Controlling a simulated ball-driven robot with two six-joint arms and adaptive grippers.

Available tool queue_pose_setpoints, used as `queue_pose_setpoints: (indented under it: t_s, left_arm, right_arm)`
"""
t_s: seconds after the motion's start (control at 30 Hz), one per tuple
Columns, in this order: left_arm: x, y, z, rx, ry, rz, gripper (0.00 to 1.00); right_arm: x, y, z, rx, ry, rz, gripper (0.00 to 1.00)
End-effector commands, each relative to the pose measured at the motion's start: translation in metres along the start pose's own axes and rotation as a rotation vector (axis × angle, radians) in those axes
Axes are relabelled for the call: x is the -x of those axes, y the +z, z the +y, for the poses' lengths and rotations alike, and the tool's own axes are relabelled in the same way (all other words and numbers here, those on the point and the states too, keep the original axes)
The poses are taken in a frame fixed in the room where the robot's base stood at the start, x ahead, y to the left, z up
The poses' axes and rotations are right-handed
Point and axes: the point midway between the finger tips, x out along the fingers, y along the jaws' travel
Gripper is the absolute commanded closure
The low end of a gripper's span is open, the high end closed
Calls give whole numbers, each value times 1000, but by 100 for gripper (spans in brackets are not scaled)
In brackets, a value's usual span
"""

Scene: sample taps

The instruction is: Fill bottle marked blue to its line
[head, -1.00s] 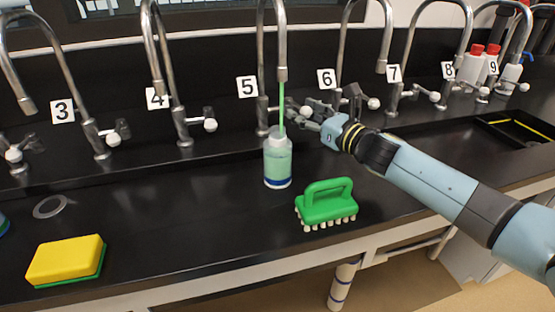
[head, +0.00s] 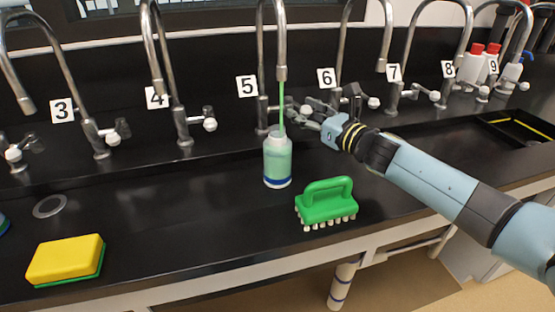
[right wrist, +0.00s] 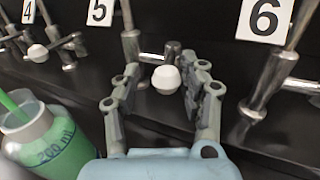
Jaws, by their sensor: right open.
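A clear bottle (head: 277,165) with a blue band at its base stands upright under tap 5 (head: 281,60). A green stream (head: 282,100) runs from the spout into its open mouth, and pale green liquid fills most of its body. In the right wrist view the bottle (right wrist: 50,145) carries the mark "200 ml"; I cannot make out the fill line. My right gripper (head: 302,112) is at the handle of tap 5. In the right wrist view the white handle knob (right wrist: 166,79) sits between its open fingers. My left gripper is out of view.
A green brush (head: 326,203) lies right of the bottle, below my right arm. A yellow sponge (head: 65,260) is at the front left, near a round drain ring (head: 49,206). Other numbered taps line the back. Red-capped bottles (head: 475,65) stand at the far right.

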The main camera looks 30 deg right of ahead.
Motion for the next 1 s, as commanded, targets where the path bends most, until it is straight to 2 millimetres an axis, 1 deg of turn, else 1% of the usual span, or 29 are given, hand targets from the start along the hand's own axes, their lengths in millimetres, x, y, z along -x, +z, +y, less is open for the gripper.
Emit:
queue_pose_setpoints:
  t_s: [0.37, 0.47, 0.63, 1.0]
  left_arm:
    - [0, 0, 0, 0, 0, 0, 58]
    - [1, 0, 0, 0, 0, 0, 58]
    - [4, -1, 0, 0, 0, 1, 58]
    - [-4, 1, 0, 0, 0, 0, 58]
  right_arm:
    - [0, 0, 0, 0, 0, 0, 58]
    - [-1, 0, 5, -1, 1, 0, 58]
    - [-3, 0, 20, -1, 0, 0, 58]
    - [-1, -1, 10, 1, 0, 0, 58]
